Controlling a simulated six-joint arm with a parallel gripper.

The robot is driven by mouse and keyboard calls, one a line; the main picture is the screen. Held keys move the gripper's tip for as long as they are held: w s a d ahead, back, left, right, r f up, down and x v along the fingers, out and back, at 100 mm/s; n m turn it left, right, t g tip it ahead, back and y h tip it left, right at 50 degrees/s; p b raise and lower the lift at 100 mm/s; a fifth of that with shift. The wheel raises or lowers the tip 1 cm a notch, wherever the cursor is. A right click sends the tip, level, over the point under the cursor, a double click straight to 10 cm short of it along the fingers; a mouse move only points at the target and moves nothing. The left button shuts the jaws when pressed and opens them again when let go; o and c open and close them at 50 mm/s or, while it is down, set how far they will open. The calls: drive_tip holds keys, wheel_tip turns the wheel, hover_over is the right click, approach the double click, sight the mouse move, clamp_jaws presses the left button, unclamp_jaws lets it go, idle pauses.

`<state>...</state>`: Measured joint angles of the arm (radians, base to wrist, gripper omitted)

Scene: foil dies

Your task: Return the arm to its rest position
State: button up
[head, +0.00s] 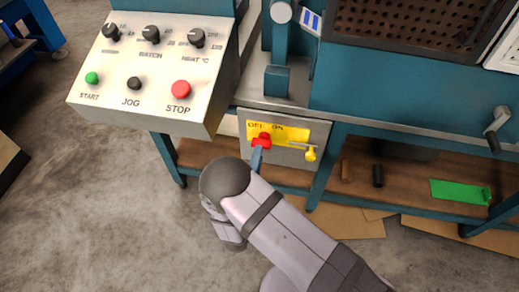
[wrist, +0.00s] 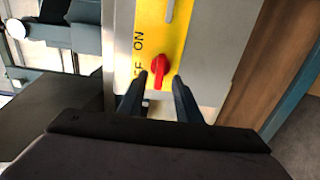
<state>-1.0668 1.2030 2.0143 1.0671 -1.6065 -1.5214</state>
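In the wrist view, the red switch (wrist: 158,70) lies just beyond and between my fingertips. My gripper (head: 257,158) is at the front of the switch in the head view. In the wrist view my gripper (wrist: 160,85) has its two dark fingers apart, with a gap on each side of the switch.
A control panel (head: 150,68) with knobs and START, JOG and STOP buttons juts out at upper left. A yellow-ended lever (head: 310,154) is right of the switch. A lower shelf (head: 405,185) holds a green piece (head: 460,191). Open concrete floor lies at lower left.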

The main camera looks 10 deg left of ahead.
drive_tip(key=shift+s, duration=0.75)
drive_tip(key=w+a+f+m+g+y+p, duration=0.1)
drive_tip(key=w+a+f+m+g+y, duration=0.15)
drive_tip(key=a+m+g, duration=0.5)
drive_tip(key=s+d+r+m+g, duration=0.2)
drive_tip(key=d+m+g, duration=0.1)
drive_tip(key=d, duration=0.6)
drive_tip(key=s+d+r+m+g, duration=0.2)
drive_tip(key=d+r+m+g, duration=0.1)
drive_tip(key=d, duration=0.6)
drive_tip(key=s+d+r+m+g+h+b, duration=0.1)
drive_tip(key=s+d+r+m+g, duration=0.1)
drive_tip(key=s+d, duration=0.55)
drive_tip(key=s+d+r+m+g+h, duration=0.1)
drive_tip(key=s+d+r+m+g, duration=0.15)
drive_tip(key=s+d, duration=0.45)
wheel_tip(320, 180, up, 28)
drive_tip(key=d+p, duration=0.1)
drive_tip(key=p, duration=2.6)
drive_tip(key=shift+d+f, duration=0.2)
